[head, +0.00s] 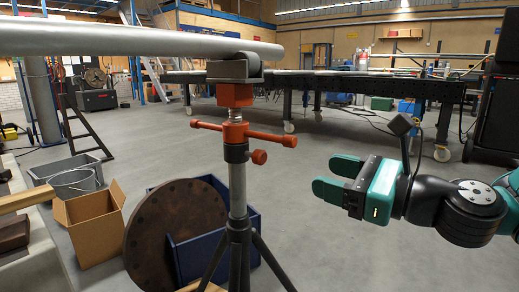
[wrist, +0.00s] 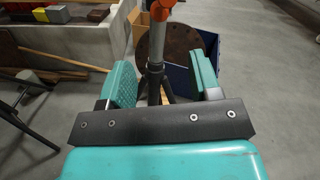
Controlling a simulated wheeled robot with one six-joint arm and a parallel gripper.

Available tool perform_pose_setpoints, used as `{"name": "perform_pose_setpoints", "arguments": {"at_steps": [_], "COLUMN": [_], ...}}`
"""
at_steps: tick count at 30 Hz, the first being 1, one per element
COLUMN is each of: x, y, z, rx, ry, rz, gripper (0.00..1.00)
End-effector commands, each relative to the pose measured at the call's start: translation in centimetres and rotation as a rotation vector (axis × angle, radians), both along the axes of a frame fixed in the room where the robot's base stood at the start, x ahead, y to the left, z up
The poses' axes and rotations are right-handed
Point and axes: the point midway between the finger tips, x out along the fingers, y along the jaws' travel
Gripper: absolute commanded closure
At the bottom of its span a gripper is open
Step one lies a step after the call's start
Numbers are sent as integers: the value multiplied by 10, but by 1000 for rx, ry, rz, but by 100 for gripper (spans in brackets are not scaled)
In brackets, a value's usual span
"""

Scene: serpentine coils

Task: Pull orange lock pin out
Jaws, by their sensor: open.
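A pipe stand (head: 237,185) stands upright in the middle of the head view, with an orange cross handle (head: 210,127) below its roller head. A short orange knob, which looks like the lock pin (head: 259,157), sticks out to the right just below that handle. In the wrist view, orange parts of the stand (wrist: 161,8) show at the top edge, partly cut off. My teal gripper (head: 331,177) is to the right of the stand, a little lower than the knob, apart from it. Its jaws are open and empty. In the wrist view the stand's post shows between the fingers.
A long grey pipe (head: 130,41) rests on the roller head. A rusty round flange (head: 172,235), a blue bin (head: 253,237) and a cardboard box (head: 93,225) are around the stand's legs. A dark work table (head: 400,87) stands behind. The floor between gripper and stand is clear.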

Motion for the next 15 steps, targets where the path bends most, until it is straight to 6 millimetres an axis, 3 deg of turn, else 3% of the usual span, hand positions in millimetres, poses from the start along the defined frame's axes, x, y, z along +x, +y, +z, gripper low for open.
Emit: {"name": "perform_pose_setpoints", "arguments": {"at_steps": [1,8,15], "x": [3,22,56], "y": [6,33,78], "z": [7,6,2], "rx": [0,-6,-8], "ry": [10,10,-5], "rz": [4,4,7], "gripper": [43,43,43]}}
